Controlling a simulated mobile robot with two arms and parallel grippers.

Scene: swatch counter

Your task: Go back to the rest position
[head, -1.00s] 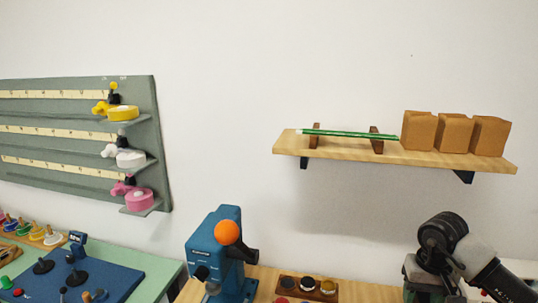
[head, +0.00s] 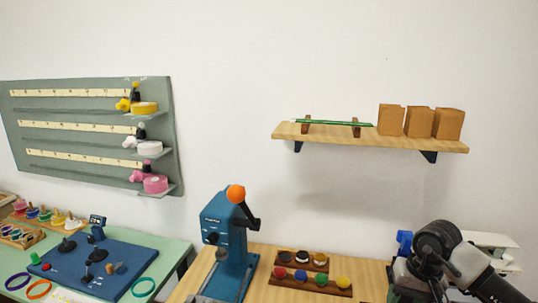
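Neither gripper shows in the head view. A black and white part of my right arm (head: 462,262) fills the bottom right corner, in front of the wooden counter; its gripper is not visible. No part of my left arm is in view. The blue press (head: 226,248) with an orange ball on its lever stands upright on the wooden counter (head: 262,290), left of my arm and apart from it.
A rack of coloured pots (head: 312,284) sits right of the press. A green table (head: 170,254) with a blue board (head: 75,262) and coloured rings is at left. A wall shelf (head: 400,142) holds several brown blocks and a green rod. A grey strip board (head: 70,155) hangs left.

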